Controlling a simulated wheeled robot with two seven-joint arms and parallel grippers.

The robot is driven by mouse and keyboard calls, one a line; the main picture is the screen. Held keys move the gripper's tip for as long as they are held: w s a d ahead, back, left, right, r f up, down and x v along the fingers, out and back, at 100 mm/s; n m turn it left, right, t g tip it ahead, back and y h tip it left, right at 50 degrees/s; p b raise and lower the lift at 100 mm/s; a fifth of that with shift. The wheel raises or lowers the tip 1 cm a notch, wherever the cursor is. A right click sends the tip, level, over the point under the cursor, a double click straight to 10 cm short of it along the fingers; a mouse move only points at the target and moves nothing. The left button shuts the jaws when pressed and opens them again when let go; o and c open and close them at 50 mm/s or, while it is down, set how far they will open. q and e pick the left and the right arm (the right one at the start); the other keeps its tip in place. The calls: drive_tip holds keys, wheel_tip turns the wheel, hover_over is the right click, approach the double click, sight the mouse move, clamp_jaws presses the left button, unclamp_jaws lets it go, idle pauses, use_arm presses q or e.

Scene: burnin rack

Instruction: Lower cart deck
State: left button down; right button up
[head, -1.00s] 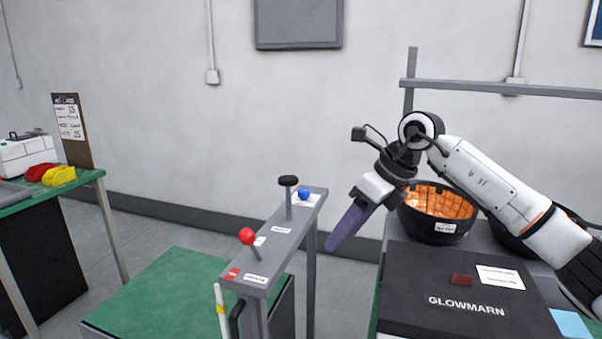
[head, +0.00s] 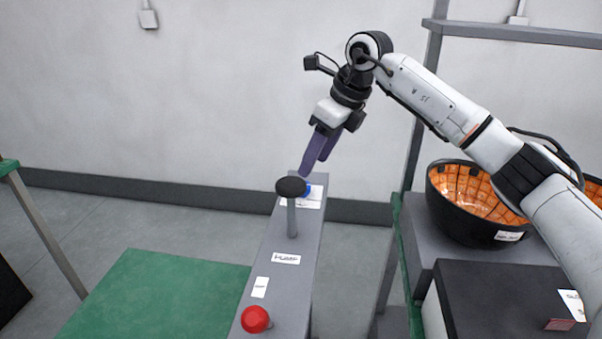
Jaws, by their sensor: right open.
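The green cart deck (head: 150,300) lies at the lower left, and its front part is cut off by the picture edge. A grey control rail (head: 285,270) runs along its right side. On the rail stand a black-topped lever (head: 291,188) by a label that seems to read PUMP, a red knob (head: 256,319) at the near end, and a blue knob (head: 306,190) at the far end, partly hidden behind the black top. My right gripper (head: 313,166) is open and points down just above the blue knob. I cannot tell whether it touches the knob. My left gripper is out of view.
A black bowl with orange lining (head: 475,200) stands on a grey surface at the right, behind a dark box (head: 500,300). A grey frame (head: 425,100) rises there. The floor behind the deck is clear.

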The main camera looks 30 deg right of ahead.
drive_tip(key=x, duration=0.7)
drive_tip(key=shift+f+p, duration=0.1)
drive_tip(key=shift+p, duration=0.2)
drive_tip(key=c, duration=1.1)
